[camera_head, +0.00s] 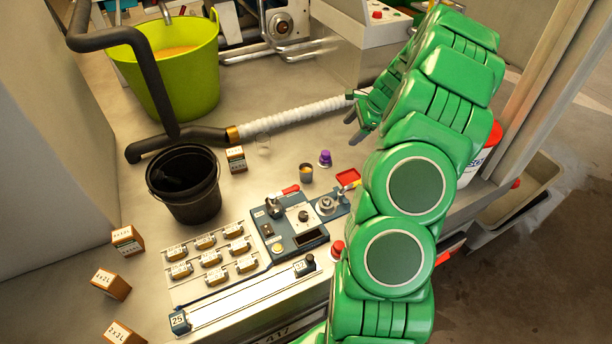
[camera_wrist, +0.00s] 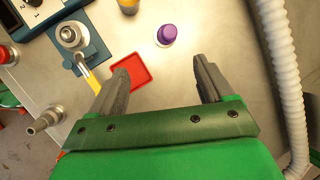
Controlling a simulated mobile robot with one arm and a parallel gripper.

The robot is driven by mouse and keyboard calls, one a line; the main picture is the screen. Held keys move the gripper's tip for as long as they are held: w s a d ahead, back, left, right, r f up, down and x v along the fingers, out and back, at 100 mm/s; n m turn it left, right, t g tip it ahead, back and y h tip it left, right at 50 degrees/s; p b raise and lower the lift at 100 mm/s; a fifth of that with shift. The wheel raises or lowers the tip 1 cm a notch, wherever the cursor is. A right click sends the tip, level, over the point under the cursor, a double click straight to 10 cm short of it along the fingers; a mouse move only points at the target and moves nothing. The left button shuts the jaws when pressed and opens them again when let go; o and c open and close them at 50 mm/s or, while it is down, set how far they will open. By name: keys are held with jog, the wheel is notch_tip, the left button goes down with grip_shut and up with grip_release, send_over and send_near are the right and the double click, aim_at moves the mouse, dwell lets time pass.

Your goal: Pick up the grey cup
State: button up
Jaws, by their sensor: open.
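The grey cup (camera_head: 306,173) is small and stands upright on the pale bench, with something yellowish inside. It is left of a purple-topped object (camera_head: 325,158). In the wrist view only part of the cup (camera_wrist: 128,6) shows, cut off by the top edge. My gripper (camera_head: 353,127) is open and empty, to the right of the cup and apart from it. In the wrist view my gripper's fingers (camera_wrist: 162,68) are spread, with the purple object (camera_wrist: 167,34) beyond them and nothing between them.
A red tray (camera_head: 348,177) and a blue control panel (camera_head: 300,222) lie in front of the cup. A white ribbed hose (camera_head: 290,117) runs behind. The bench around the cup has some clear room.

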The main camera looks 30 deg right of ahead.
jog(key=a+r+m+t+y, duration=0.1)
jog(key=a+r+y, duration=0.25)
jog(key=r, duration=0.35)
jog(key=a+r+m+t+y, duration=0.1)
jog(key=a+r+y, duration=0.2)
jog(key=r+y, duration=0.25)
send_near(306, 174)
jog(key=shift+h, duration=0.3)
jog(key=shift+w+a+f, duration=0.45)
jog(key=shift+w+a, duration=0.4)
jog(key=shift+a, duration=0.05)
jog(key=shift+w+a+f, duration=0.4)
jog(key=shift+w+a, duration=0.45)
jog(key=shift+a, duration=0.1)
jog(key=shift+w+a+f, duration=0.45)
jog(key=shift+w+a, duration=0.4)
jog(key=shift+a, duration=0.05)
jog(key=c, duration=1.2)
jog(key=shift+r, duration=0.15)
